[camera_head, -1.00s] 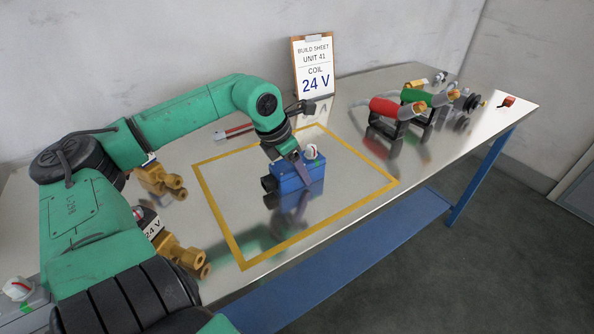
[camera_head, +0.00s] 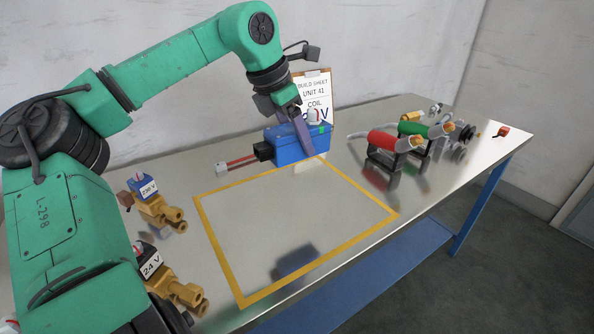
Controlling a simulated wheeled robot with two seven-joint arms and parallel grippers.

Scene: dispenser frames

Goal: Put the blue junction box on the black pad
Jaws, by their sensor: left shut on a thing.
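A dark patch (camera_head: 296,262) on the shiny table inside the tape looks like the box's reflection or shadow. I cannot make out a black pad for certain. My right gripper is not in view.
The yellow tape outline (camera_head: 220,237) encloses clear metal tabletop. Brass valves with a 230 V coil (camera_head: 143,187) and a 24 V coil (camera_head: 150,262) stand left. Red (camera_head: 384,140) and green (camera_head: 412,129) handled tools rest on stands right. A build sheet (camera_head: 313,88) stands behind the box.

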